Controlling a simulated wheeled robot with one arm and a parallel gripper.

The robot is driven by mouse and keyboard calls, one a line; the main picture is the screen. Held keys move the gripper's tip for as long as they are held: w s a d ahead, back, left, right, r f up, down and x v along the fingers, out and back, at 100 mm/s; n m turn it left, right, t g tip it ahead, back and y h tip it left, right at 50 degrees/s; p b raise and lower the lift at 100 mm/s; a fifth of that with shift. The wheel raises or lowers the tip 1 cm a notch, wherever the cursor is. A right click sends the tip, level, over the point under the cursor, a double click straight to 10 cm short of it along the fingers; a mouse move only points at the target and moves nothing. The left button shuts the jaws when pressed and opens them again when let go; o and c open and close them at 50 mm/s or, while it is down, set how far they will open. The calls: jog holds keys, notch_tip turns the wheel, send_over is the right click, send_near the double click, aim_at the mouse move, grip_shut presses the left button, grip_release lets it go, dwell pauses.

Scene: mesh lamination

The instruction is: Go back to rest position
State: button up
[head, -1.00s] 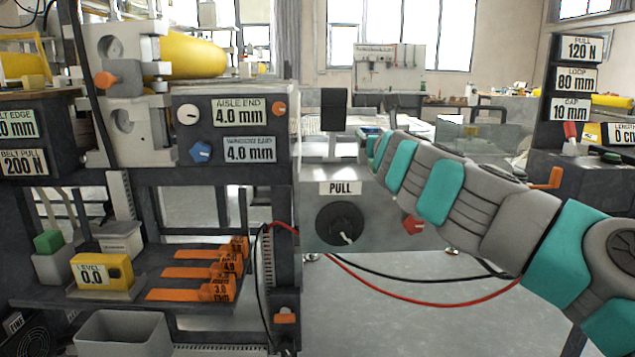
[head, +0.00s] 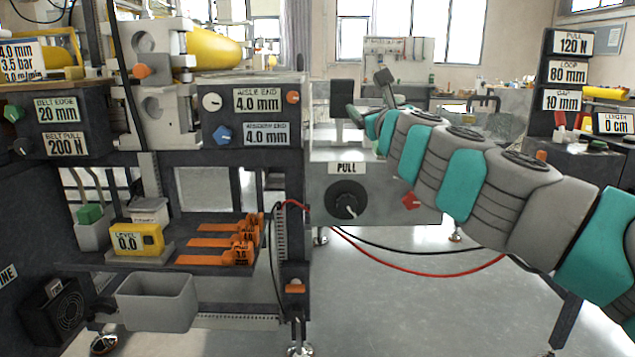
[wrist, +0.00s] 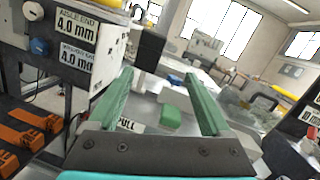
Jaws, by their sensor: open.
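My arm (head: 465,180), grey and teal, reaches from the right edge of the head view toward the middle, above the light box with the PULL label (head: 345,168).
The machine frame with the 4.0 mm displays (head: 258,102) stands left of my arm. An orange-tagged gauge shelf (head: 215,243), a yellow level box (head: 136,239) and a grey bin (head: 157,300) are low left. Black and red cables (head: 430,274) hang below my arm. A label post (head: 570,90) stands right.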

jog(key=s+a+n+g+y, duration=0.4)
jog(key=s+a+n+y, duration=0.4)
jog(key=s+a+n, duration=0.45)
jog(key=s+a+f+n+g+p, duration=0.1)
jog(key=s+a+f+n+g, duration=0.2)
jog(key=f+n, duration=0.35)
jog(key=s+a+f+n+g, duration=0.2)
jog(key=s+f+n+g, duration=0.1)
jog(key=s+f+n, duration=0.3)
jog(key=s+d+f+n+g+h, duration=0.25)
jog(key=s+d+f, duration=0.25)
jog(key=f, duration=0.5)
jog(key=s+d+f+n+g+h, duration=0.25)
jog(key=s+d+f+h, duration=0.2)
jog(key=f, duration=0.45)
jog(key=s+d+f+g+h, duration=0.1)
jog(key=s+d+f+g, duration=0.2)
jog(key=s+d, duration=0.3)
jog(key=s+d+f+n+g+h+p, duration=0.1)
jog(key=s+d+f, duration=0.4)
jog(key=s, duration=0.5)
jog(key=shift+d+f+g+h, duration=0.2)
jog(key=shift+d+g+h, duration=0.6)
jog(key=shift+g, duration=0.2)
